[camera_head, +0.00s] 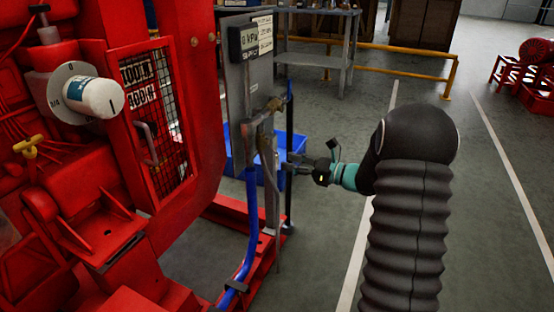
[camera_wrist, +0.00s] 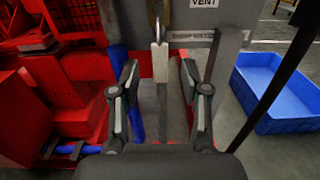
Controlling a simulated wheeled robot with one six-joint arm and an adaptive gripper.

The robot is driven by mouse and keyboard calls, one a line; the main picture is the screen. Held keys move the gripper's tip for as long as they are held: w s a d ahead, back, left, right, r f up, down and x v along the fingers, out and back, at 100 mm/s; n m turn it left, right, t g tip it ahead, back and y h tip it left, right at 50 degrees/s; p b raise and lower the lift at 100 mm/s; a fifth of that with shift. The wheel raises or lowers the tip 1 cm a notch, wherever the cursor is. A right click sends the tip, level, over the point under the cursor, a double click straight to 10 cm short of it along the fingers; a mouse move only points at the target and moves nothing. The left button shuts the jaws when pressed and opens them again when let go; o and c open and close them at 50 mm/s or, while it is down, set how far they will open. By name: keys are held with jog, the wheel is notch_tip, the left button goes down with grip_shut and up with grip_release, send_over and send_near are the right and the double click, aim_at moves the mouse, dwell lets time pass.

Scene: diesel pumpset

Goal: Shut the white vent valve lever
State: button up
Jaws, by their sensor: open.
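The white vent valve lever (camera_wrist: 159,58) hangs downright from a thin metal stem in the wrist view, below the edge of a grey panel with a VENT label (camera_wrist: 204,4). My gripper (camera_wrist: 159,72) is open, with one finger on each side of the lever in the picture and a gap on both sides. I cannot tell how far the lever lies beyond the fingertips. In the head view my gripper (camera_head: 290,163) points left at the grey panel stand (camera_head: 262,90); I cannot make out the white lever there.
A blue hose (camera_head: 250,230) runs down the stand. A blue bin (camera_wrist: 270,90) is on the floor at right, behind a dark upright post (camera_wrist: 288,72). The red pumpset (camera_head: 190,60) with a mesh guard fills the left.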

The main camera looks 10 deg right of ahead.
aim_at(278, 159)
jog(key=shift+x, duration=2.5)
grip_shut()
